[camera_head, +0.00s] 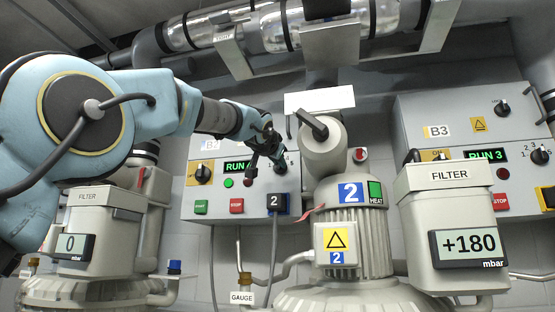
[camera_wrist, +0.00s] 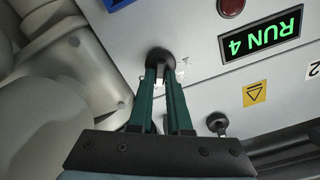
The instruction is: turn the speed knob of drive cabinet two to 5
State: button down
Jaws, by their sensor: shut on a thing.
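Drive cabinet two (camera_head: 222,205) stands in the middle, a light grey box with a B2 label partly covered by my arm. Its green display (camera_head: 238,166) reads RUN 4; it also shows upside down in the wrist view (camera_wrist: 262,36). My gripper (camera_head: 267,160) is at the right side of the cabinet front. In the wrist view my gripper (camera_wrist: 161,78) is shut on the black speed knob (camera_wrist: 160,56). The fingers cover much of the knob and its scale, so I cannot read its pointer there. In the head view the knob (camera_head: 280,169) is partly hidden.
Another black knob (camera_wrist: 217,122) sits near the fingers. A blower motor marked 2 (camera_head: 350,225) stands close right of the cabinet. Cabinet B3 (camera_head: 460,120) reads RUN 3. Silver ducting (camera_head: 265,30) runs overhead.

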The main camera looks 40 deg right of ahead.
jog(key=m+p, duration=0.1)
jog(key=m, duration=0.3)
jog(key=shift+s+m, duration=0.1)
jog(key=shift+m, duration=0.2)
jog(key=shift+d+f+m+p, duration=0.15)
jog(key=shift+m+p, duration=0.4)
jog(key=shift+m, duration=1.25)
jog(key=shift+f, duration=0.1)
jog(key=c, duration=0.9)
grip_release()
jog(key=shift+o, duration=0.2)
jog(key=shift+s, duration=0.1)
jog(key=b+v, duration=0.4)
jog(key=v, duration=0.7)
jog(key=shift+b, duration=0.3)
